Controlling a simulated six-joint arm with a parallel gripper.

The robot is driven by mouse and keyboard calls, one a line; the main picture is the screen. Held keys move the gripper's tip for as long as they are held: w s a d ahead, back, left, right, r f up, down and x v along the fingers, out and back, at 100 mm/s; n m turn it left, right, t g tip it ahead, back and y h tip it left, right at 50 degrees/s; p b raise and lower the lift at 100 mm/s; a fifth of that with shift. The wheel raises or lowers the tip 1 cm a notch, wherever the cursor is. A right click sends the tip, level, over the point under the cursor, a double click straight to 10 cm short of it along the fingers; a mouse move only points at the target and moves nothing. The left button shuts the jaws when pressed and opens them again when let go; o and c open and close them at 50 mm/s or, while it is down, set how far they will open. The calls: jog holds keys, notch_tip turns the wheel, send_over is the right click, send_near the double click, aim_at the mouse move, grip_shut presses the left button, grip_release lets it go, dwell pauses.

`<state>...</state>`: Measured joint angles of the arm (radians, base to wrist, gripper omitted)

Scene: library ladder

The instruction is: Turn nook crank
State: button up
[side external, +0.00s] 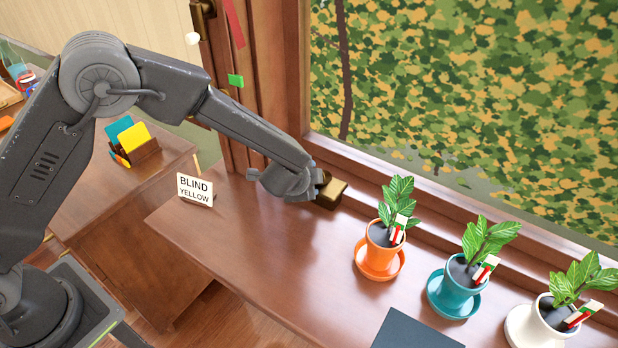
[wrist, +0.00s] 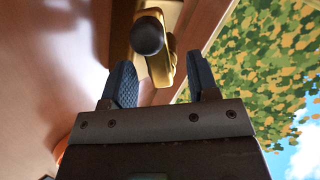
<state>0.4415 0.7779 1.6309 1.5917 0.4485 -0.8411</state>
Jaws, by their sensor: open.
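A brass crank (side external: 331,193) is mounted low at the window sill, beyond my gripper (side external: 318,181) in the side external view. In the wrist view the brass crank (wrist: 163,68) carries a round dark knob (wrist: 147,36). My gripper (wrist: 161,82) is open, with one dark finger on each side of the lower brass part. I cannot tell whether either finger touches it. My wrist hides part of the crank in the side external view. A second brass fitting (side external: 203,20) with a white knob (side external: 192,38) is higher up at the left.
A sign reading "BLIND YELLOW" (side external: 195,190) stands left of my gripper. Potted plants in orange (side external: 383,236), teal (side external: 458,277) and white (side external: 537,318) pots stand along the sill to the right. A dark flat object (side external: 412,332) lies in front. The wooden top between is clear.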

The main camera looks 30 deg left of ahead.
jog(key=shift+w+a+f, duration=0.1)
jog(key=shift+w+f, duration=0.3)
jog(key=shift+w, duration=0.05)
jog(key=c, duration=0.9)
